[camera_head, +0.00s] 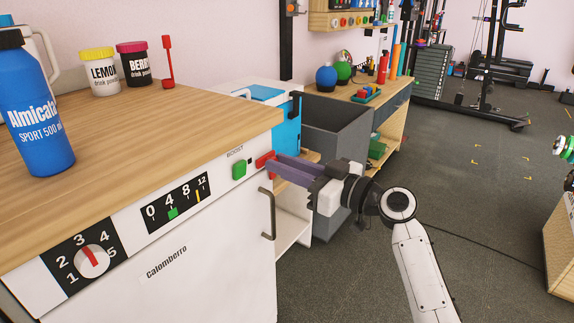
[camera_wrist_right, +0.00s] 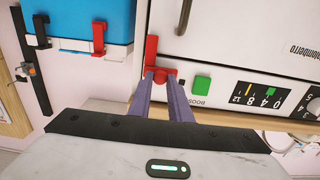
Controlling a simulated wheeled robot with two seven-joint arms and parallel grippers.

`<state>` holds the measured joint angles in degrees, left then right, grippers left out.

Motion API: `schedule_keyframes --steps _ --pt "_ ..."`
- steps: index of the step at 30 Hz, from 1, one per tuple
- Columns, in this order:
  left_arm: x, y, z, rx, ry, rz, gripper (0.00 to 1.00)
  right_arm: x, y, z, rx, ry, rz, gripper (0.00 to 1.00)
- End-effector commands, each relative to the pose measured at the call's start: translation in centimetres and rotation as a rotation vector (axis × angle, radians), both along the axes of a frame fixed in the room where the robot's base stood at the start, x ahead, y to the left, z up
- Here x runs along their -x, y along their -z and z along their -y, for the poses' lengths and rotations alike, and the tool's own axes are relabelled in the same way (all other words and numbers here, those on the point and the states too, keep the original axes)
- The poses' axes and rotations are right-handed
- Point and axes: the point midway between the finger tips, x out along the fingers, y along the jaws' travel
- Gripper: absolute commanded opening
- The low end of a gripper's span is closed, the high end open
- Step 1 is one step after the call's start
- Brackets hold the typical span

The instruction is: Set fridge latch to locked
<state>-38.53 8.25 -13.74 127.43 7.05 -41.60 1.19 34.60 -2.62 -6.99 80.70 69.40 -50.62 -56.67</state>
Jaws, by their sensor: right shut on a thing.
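The white fridge (camera_head: 215,255) stands at the left under a wooden top, with "Calomberro" on its front. Its red latch (camera_head: 264,160) sits at the right end of the control strip, beside the green button (camera_head: 239,170). My right gripper (camera_head: 273,166) reaches in from the right, its purple fingers shut on the latch. In the right wrist view the red latch (camera_wrist_right: 151,50) shows a bar and a rounded base, and the right gripper's fingertips (camera_wrist_right: 160,76) close around the base. The fingers partly hide the latch in the head view. My left gripper is not in view.
The fridge handle (camera_head: 268,214) is just below the latch. A dial (camera_head: 92,261) and a slider (camera_head: 173,212) are further left. A blue bottle (camera_head: 34,105) and two jars stand on top. A grey bin (camera_head: 345,125) stands behind my gripper. Open floor lies right.

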Motion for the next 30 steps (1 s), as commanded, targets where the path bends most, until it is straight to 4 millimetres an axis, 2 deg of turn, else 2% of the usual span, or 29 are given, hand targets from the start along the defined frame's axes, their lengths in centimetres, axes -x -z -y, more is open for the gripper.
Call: schedule_keyframes --steps 1,4,14,17,30 --pt "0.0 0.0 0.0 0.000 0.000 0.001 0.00 0.4 0.3 -0.4 0.002 -0.015 -0.007 0.21" --pt "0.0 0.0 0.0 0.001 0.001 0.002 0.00 0.3 0.3 -0.4 0.002 -0.014 -0.007 0.36" --pt "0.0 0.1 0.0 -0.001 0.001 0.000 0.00 0.3 0.2 0.0 0.001 -0.008 -0.005 0.36" --pt "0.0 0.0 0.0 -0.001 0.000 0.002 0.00 0.9 0.2 0.9 0.003 -0.005 -0.004 0.36" --pt "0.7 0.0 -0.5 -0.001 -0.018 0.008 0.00 5.6 0.3 7.2 0.003 -0.008 -0.006 0.36"
